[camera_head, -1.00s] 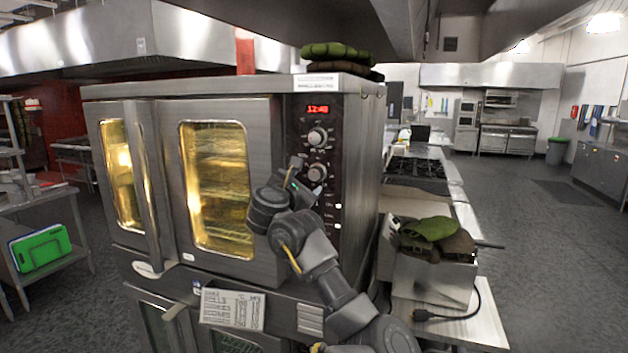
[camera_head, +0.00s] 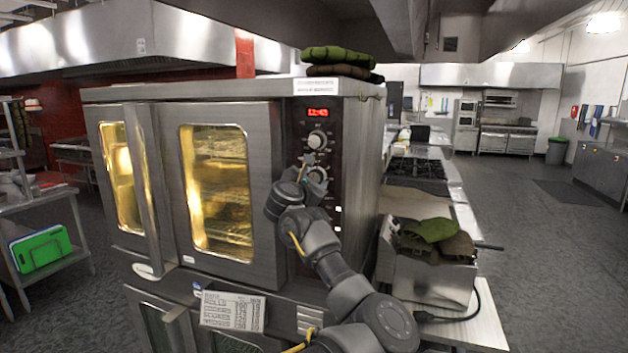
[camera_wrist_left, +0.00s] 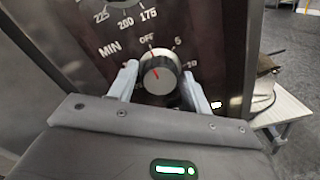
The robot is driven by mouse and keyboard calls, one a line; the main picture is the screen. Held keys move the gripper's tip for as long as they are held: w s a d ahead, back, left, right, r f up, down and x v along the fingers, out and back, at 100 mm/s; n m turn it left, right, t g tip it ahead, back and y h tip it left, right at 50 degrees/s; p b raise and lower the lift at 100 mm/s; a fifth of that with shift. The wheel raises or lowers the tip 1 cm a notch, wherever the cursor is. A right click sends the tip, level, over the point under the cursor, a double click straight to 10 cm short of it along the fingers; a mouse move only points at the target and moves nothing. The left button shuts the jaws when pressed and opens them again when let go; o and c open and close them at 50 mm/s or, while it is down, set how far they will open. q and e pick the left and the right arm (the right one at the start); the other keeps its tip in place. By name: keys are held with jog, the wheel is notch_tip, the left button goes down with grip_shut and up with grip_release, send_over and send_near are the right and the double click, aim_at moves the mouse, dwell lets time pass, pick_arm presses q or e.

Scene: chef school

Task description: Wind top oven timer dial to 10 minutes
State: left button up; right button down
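The timer dial (camera_head: 318,174), marked MIN, is the lower of two knobs on the upper oven's dark control panel. In the left wrist view the dial (camera_wrist_left: 159,75) has a silver face, and its red mark points up, slightly left of OFF; 5 and 10 are printed to its right. My left gripper (camera_head: 312,172) is at this dial and partly hides it in the head view. In the left wrist view its pale fingers (camera_wrist_left: 161,84) are apart, one on each side of the dial, with small gaps seeming to remain. My right gripper is not in view.
The temperature knob (camera_head: 317,139) is just above the timer dial, under a red clock display (camera_head: 318,113). Oven doors (camera_head: 215,185) are shut at left. A counter with a metal container (camera_head: 430,270) and folded cloths stands close at right.

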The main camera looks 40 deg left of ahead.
pick_arm(q)
jog(key=shift+c, duration=0.7)
jog(key=shift+f, duration=0.1)
jog(key=m+b, duration=1)
jog(key=m, duration=0.9)
jog(key=shift+f+b, duration=0.1)
jog(key=shift+b, duration=0.3)
jog(key=shift+m, duration=0.5)
jog(key=o, duration=0.7)
